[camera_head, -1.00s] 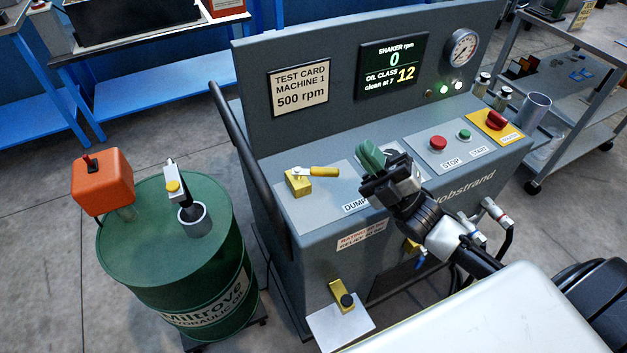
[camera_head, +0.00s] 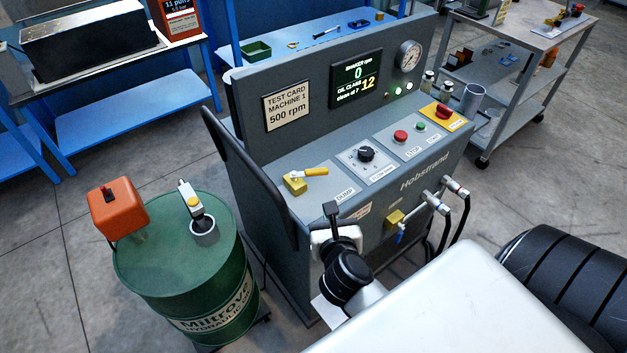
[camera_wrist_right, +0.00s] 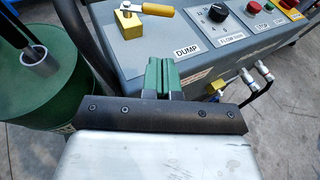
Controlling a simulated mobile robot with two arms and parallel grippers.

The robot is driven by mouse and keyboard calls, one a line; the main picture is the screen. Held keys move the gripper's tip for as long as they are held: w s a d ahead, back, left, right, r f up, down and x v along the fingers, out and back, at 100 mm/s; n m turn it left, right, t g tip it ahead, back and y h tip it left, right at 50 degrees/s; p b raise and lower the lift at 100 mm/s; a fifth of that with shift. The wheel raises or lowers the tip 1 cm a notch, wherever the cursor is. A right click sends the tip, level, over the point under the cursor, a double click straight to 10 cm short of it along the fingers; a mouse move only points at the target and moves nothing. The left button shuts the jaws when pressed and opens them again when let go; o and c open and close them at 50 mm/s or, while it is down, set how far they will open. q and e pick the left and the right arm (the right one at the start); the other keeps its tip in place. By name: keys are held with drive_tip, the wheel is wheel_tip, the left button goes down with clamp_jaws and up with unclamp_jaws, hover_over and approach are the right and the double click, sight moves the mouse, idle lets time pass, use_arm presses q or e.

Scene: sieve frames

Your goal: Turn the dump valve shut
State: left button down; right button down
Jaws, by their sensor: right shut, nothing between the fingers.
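The dump valve is a yellow block (camera_head: 295,185) with a yellow-handled lever (camera_head: 316,172) on the left of the machine's sloped panel, behind the DUMP label (camera_head: 345,194). Its lever points right, across the panel. The wrist view shows the block (camera_wrist_right: 128,21) and the lever handle (camera_wrist_right: 157,10) at the top edge. My right gripper (camera_head: 331,209) is in front of the panel's front edge, below the DUMP label and apart from the valve. Its green-padded fingers (camera_wrist_right: 161,62) are shut and empty in the wrist view. My left gripper is not in view.
A flow knob (camera_head: 366,154), a red stop button (camera_head: 400,136) and a red rotary switch (camera_head: 443,112) sit right of the valve. A black rail (camera_head: 250,175) runs along the machine's left side. A green oil drum (camera_head: 170,265) stands left. Hoses (camera_head: 462,220) hang at the front.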

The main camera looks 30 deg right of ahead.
sight(318, 174)
drive_tip(key=x, duration=0.4)
drive_tip(key=p+x, duration=0.1)
drive_tip(key=x, duration=0.4)
drive_tip(key=p+x, duration=0.1)
drive_tip(key=x, duration=0.4)
drive_tip(key=shift+w+r, duration=0.15)
drive_tip(key=shift+r, duration=0.25)
